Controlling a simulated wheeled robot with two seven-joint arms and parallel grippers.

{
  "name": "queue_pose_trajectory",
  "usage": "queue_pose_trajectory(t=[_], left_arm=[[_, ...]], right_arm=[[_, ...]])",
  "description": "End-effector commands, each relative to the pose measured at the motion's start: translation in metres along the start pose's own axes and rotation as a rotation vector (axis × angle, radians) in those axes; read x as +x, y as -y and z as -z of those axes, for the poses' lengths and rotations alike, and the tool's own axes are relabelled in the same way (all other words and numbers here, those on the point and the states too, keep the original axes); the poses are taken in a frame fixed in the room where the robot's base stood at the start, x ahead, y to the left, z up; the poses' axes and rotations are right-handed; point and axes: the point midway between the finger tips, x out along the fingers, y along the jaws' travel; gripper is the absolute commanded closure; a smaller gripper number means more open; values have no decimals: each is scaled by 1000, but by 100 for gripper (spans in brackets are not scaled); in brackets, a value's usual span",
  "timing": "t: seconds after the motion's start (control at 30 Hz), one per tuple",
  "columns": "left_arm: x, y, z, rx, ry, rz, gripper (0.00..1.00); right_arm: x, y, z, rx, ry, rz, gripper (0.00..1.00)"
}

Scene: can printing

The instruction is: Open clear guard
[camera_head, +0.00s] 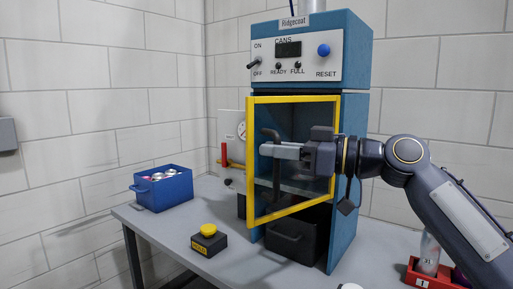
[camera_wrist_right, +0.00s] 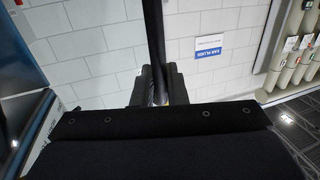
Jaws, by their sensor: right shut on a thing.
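The clear guard (camera_head: 251,165) is a see-through panel in a yellow frame on the front of the blue machine. It stands partly open, with its left edge swung out from the cabinet and its right edge close to it. Its dark handle (camera_head: 277,184) is an upright bar near the left side of the panel. My right gripper (camera_head: 268,151) reaches across the panel from the right and is shut on the handle. In the right wrist view the dark bar (camera_wrist_right: 154,40) runs up from between the fingers (camera_wrist_right: 160,88). My left gripper is out of view.
The blue machine (camera_head: 354,60) carries a switch and a blue reset button. A black drawer (camera_head: 292,238) sits below the guard. A yellow-topped button box (camera_head: 209,242), a blue bin of cans (camera_head: 164,190) and a red tray (camera_head: 420,279) stand on the grey table (camera_head: 160,236).

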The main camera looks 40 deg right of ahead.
Motion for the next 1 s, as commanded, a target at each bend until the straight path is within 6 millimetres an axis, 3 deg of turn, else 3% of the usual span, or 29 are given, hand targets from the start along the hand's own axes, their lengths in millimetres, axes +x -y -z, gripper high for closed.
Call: queue_pose_trajectory(t=[0.33, 0.5, 1.0], left_arm=[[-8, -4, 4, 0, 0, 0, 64], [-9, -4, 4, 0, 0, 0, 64], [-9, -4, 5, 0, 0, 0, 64]], right_arm=[[-57, 16, -1, 1, 10, 259, 100], [-74, 18, -2, 1, 15, 254, 100], [-87, 19, -4, 2, 18, 255, 100]])
